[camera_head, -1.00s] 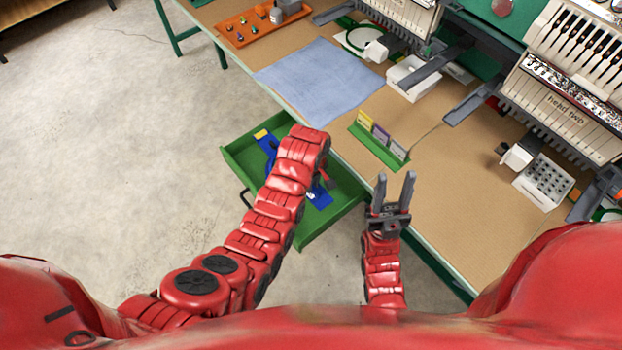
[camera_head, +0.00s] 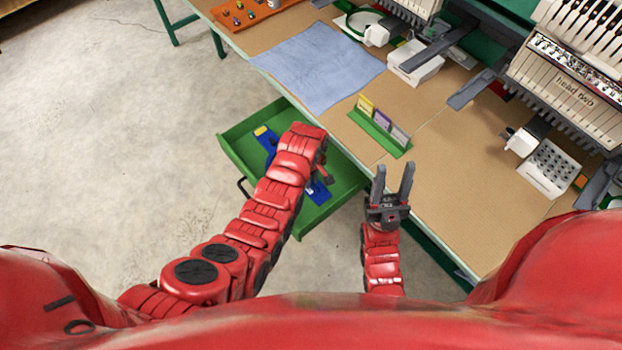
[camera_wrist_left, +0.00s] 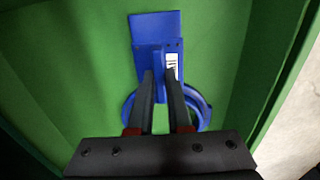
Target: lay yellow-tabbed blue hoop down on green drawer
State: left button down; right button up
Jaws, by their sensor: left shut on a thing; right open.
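The blue hoop (camera_head: 319,192) is inside the open green drawer (camera_head: 236,158), partly hidden behind my left arm. Its yellow tab (camera_head: 262,130) shows at the far left end. In the left wrist view the hoop's ring (camera_wrist_left: 203,107) and flat blue bracket with a white label (camera_wrist_left: 156,24) lie over the drawer's green floor (camera_wrist_left: 95,60). My left gripper (camera_wrist_left: 160,78) is shut on the hoop's bracket. I cannot tell whether the hoop touches the floor. My right gripper (camera_head: 392,170) is open and empty, beside the table's front edge.
A blue cloth (camera_head: 318,68) and a green card holder (camera_head: 380,132) are on the table above the drawer. Embroidery machine heads (camera_head: 570,85) and white boxes (camera_head: 415,65) stand along the back. The concrete floor (camera_head: 110,150) left of the drawer is clear.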

pick_arm(q)
jog(key=shift+f, duration=0.2)
jog(key=c, duration=0.8)
grip_release()
jog(key=shift+r, duration=0.1)
jog(key=shift+w+r+b, duration=0.1)
jog(key=shift+r+b, duration=0.25)
jog(key=shift+r, duration=0.25)
notch_tip(320, 180, up, 7)
jog(key=shift+r, duration=0.15)
notch_tip(320, 180, up, 9)
jog(key=p, duration=0.7)
jog(key=shift+p, duration=0.4)
